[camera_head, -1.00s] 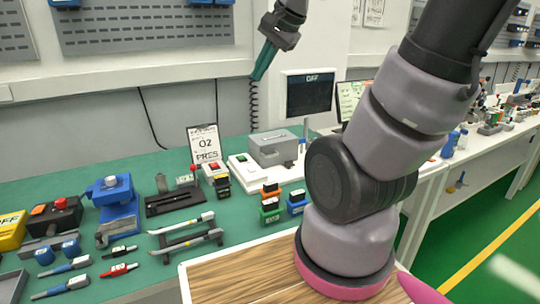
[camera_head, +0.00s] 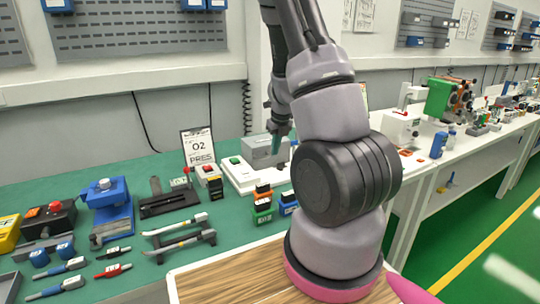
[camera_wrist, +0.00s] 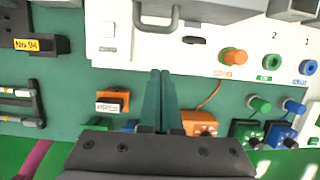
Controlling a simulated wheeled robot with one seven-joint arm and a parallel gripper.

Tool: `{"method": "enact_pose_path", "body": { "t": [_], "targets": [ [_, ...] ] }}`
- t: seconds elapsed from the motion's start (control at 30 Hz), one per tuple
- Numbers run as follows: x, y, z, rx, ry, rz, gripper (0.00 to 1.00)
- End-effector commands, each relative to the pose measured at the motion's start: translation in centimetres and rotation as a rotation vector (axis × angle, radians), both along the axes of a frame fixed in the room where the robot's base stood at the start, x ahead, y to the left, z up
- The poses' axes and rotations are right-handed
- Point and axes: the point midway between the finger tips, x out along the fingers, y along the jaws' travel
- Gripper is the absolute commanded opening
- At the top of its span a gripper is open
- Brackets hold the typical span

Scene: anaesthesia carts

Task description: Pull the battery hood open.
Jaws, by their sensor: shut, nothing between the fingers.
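A grey box-shaped hood (camera_head: 258,151) sits on a white base (camera_head: 237,175) on the green bench in the head view. I take it to be the battery hood, and it looks closed. My gripper (camera_head: 280,137) points down at the right part of the hood and hides some of it. In the wrist view a grey edge with a bar-like handle (camera_wrist: 156,22) shows at the top. My gripper's teal fingers (camera_wrist: 160,75) are together and empty, below that handle in the picture. I cannot tell whether they touch anything.
Small orange, green and blue blocks (camera_head: 263,210) stand in front of the white base. In the wrist view, an orange knob (camera_wrist: 233,56) and other coloured sockets lie right of the fingers. A sign (camera_head: 198,146), a blue device (camera_head: 110,208) and tools stand left.

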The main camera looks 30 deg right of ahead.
Motion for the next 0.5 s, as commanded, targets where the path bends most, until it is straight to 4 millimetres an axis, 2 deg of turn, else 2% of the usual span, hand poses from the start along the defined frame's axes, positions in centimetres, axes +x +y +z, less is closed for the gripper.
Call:
{"method": "enact_pose_path", "body": {
  "t": [0.3,0.5],
  "targets": [
    [1.3,-0.1,-5.0,0.005,0.003,-0.002,0.0],
    [2.0,-0.1,-7.4,0.003,0.002,0.002,0.0]
  ]
}}
